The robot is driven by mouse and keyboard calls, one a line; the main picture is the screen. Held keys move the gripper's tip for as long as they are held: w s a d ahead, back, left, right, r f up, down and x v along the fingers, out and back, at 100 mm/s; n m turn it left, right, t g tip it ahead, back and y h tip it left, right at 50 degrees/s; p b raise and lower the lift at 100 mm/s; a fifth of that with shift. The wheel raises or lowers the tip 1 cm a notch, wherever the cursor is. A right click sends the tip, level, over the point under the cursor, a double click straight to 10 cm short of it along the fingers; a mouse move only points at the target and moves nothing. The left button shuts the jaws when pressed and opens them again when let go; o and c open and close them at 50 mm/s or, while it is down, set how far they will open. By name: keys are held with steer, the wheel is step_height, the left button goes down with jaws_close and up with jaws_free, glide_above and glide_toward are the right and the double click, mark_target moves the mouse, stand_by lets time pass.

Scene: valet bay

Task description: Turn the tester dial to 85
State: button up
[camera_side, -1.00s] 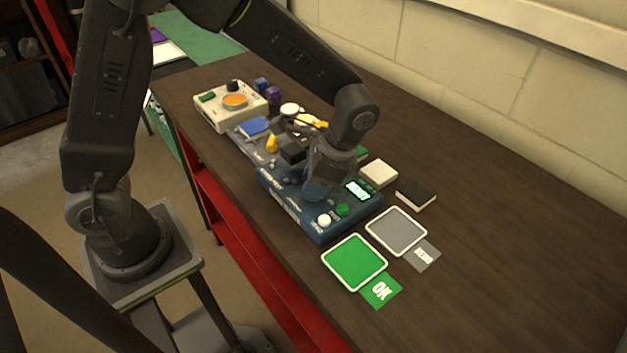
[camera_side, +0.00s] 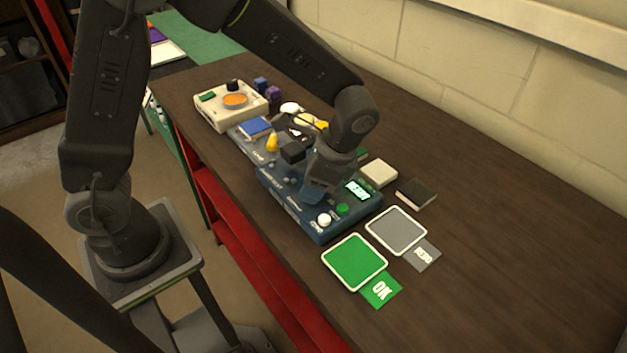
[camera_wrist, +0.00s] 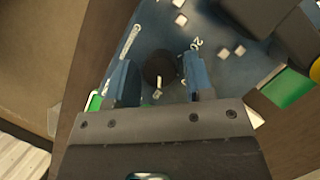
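The blue tester (camera_side: 300,215) sits on the dark bench, with a lit display (camera_side: 357,190), a green button (camera_side: 342,209) and a white button (camera_side: 324,220) on top. My gripper (camera_side: 312,195) is low over the tester and hides the dial in the side view. In the wrist view, the black round dial (camera_wrist: 159,67) with a pale pointer mark lies between the two blue fingers of my gripper (camera_wrist: 161,78). The fingers are apart, with a gap showing on each side of the dial. A "20" is printed beside it; 85 is not readable. The display text is too small to read surely.
A green pad (camera_side: 355,262) marked OK and a grey pad (camera_side: 396,231) lie right of the tester. A white block (camera_side: 379,172) and a dark block (camera_side: 416,193) lie behind it. A cream device (camera_side: 231,106) stands at the left. The bench's right side is clear.

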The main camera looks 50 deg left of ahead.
steer(key=shift+o, duration=0.8)
steer(key=v, duration=1.3)
steer(key=shift+d+r, duration=0.2)
steer(key=shift+r, duration=0.15)
steer(key=shift+w, duration=0.1)
steer(key=shift+a, duration=0.15)
steer(key=shift+c, duration=1.2)
steer(key=s+a+n+t+h, duration=0.3)
steer(key=s+a+n, duration=0.1)
steer(key=n, duration=1.3)
step_height(320, 180, down, 13)
steer(key=shift+w+f, duration=0.1)
steer(key=shift+f, duration=0.05)
